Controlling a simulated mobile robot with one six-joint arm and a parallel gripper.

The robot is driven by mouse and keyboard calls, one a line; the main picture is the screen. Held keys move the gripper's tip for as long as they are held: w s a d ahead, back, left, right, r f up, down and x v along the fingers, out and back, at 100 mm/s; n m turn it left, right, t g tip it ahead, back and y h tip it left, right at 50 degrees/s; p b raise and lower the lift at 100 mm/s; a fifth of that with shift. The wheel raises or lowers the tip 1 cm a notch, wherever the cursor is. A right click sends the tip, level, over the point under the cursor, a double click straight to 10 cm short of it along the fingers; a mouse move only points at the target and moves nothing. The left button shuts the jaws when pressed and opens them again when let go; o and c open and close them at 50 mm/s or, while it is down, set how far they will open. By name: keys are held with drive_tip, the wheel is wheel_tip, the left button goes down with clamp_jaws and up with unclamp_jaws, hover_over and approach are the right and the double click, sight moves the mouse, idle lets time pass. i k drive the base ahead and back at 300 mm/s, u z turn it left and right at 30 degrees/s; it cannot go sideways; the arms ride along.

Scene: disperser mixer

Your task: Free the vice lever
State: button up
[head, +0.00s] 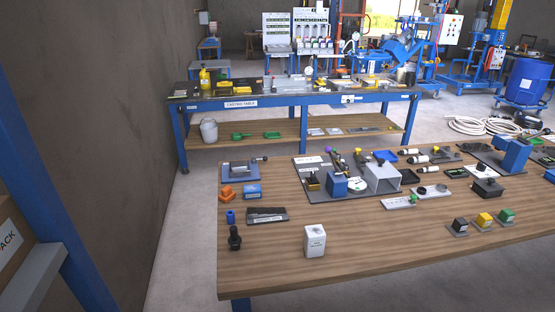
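My gripper is not in view. I cannot make out a vice lever for certain at this size. A blue block-shaped device (513,152) with a thin bar at its upper right stands on a dark plate at the right end of the near table. A larger blue machine (400,50) with a tilted body stands on the floor behind the far table. Whether either one carries the vice is not clear.
The near wooden table (350,265) holds several small fixtures; its front is mostly bare. The casting table (290,100) stands behind. A blue drum (527,82) and hose (480,125) are at right.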

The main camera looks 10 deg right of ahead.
sight(253, 161)
drive_tip(key=k, duration=0.85)
drive_tip(key=u, duration=0.15)
drive_tip(key=i, duration=1.4)
drive_tip(key=z, duration=0.05)
